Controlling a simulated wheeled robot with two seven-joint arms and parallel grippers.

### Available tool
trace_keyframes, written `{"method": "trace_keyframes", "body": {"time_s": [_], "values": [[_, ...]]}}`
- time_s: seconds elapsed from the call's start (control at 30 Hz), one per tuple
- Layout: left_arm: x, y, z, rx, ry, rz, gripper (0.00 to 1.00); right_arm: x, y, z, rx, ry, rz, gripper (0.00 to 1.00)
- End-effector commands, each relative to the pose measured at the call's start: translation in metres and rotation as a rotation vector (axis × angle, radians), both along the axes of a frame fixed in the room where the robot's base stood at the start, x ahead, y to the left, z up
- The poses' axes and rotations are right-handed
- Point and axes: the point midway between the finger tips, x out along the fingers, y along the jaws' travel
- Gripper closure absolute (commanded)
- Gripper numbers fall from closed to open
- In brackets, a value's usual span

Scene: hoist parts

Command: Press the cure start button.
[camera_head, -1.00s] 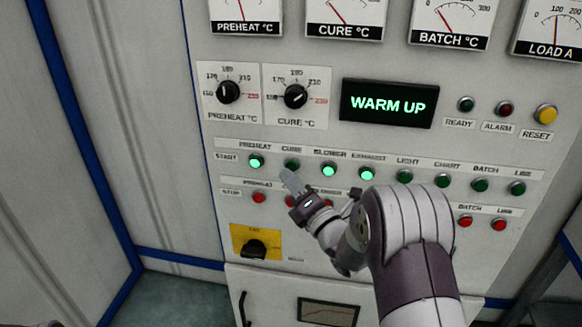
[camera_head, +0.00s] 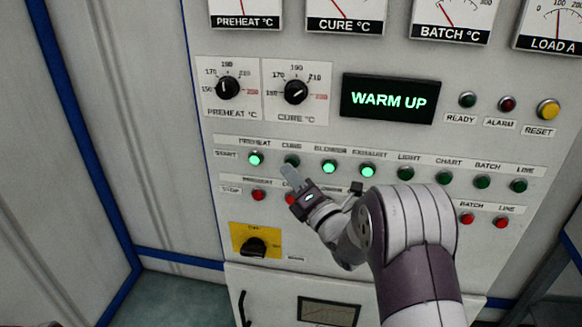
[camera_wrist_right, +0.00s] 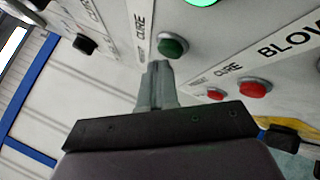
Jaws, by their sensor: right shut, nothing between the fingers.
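The cure start button (camera_head: 291,160) is a dark green button, unlit, in the start row under the CURE label. In the right wrist view the same button (camera_wrist_right: 173,46) shows just beyond the fingertips. My right gripper (camera_head: 290,172) is shut and empty, its tips just below the button. In the right wrist view the shut fingers (camera_wrist_right: 158,72) point up at the button's lower edge. I cannot tell whether they touch it. My left gripper is not in view.
Lit green buttons for preheat (camera_head: 255,159), blower (camera_head: 329,167) and exhaust (camera_head: 367,171) flank it. A red stop button (camera_head: 258,195) sits below. The display (camera_head: 389,101) reads WARM UP. A yellow-plated switch (camera_head: 254,246) is lower left.

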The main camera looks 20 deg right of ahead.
Motion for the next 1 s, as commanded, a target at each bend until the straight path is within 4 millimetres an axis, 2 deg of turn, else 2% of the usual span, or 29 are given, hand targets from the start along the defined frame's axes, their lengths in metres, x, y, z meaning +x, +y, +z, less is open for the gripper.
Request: {"method": "trace_keyframes", "body": {"time_s": [1.0], "values": [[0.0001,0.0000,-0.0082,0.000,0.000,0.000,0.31,0.0068,-0.0049,-0.0004,0.000,0.000,-0.001,1.00]]}}
